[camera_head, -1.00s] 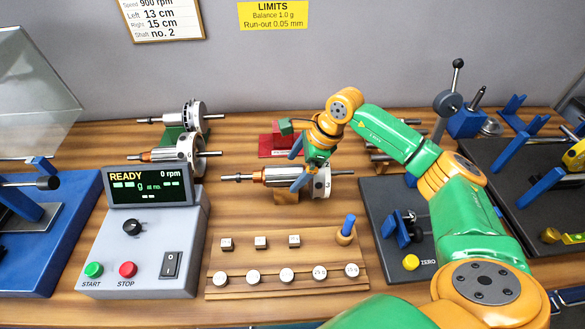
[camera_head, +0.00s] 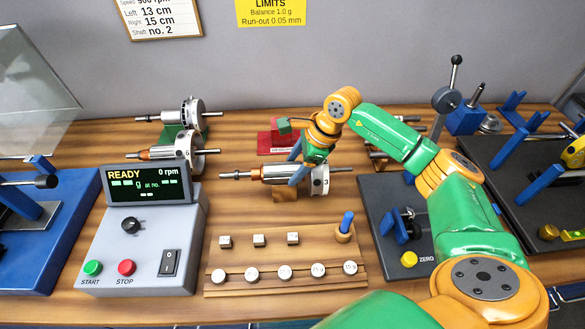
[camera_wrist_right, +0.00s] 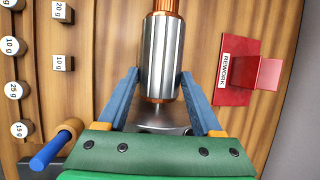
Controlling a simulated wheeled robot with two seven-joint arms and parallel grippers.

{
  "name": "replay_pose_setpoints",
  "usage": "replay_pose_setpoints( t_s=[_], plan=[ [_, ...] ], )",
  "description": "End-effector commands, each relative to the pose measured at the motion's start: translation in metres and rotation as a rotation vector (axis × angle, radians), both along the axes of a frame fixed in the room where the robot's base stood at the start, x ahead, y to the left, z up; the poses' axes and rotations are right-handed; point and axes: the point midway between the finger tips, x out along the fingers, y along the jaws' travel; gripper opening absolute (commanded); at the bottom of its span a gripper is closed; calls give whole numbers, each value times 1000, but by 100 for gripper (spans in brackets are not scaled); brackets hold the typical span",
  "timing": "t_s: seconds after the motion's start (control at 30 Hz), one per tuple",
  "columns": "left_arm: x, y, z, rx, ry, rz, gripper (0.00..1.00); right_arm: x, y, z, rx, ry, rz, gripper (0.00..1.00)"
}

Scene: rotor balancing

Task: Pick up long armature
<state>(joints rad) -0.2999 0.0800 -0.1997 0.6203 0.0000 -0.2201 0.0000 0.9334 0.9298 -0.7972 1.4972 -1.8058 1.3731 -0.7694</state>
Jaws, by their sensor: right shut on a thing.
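The long armature (camera_head: 272,173) lies level in the middle of the bench, with a silver core, a copper winding at the left and a pale disc at the right. It is at a wooden support (camera_head: 285,195); I cannot tell whether it is clear of it. My right gripper (camera_head: 297,166) comes from above and is shut on the armature's core. In the right wrist view, the blue fingers (camera_wrist_right: 160,84) flank the silver core (camera_wrist_right: 161,60) near its end. My left gripper is not in view.
Two other armatures (camera_head: 180,116) (camera_head: 170,154) stand at the left behind the grey control box (camera_head: 150,250). A red rework stand (camera_head: 268,145) is behind my gripper. A wooden weight board (camera_head: 280,262) lies in front. A dark-based fixture (camera_head: 385,190) is at the right.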

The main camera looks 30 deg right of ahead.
Motion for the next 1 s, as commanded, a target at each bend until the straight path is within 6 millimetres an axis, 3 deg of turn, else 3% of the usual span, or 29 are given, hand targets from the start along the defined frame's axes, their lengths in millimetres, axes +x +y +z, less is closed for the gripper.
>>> replay_pose_setpoints(
  t_s=[0.17, 0.37, 0.67, 1.0],
  plan=[
    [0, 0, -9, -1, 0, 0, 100, 2, 0, 12, 2, -11, -2, 0],
    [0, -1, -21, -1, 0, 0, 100, -4, 5, 39, 3, -11, 2, 0],
    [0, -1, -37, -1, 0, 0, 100, -39, 35, 93, 1, -15, 4, 0],
    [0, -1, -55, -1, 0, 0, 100, -92, 79, 122, 1, -10, 3, 0]
  ],
)
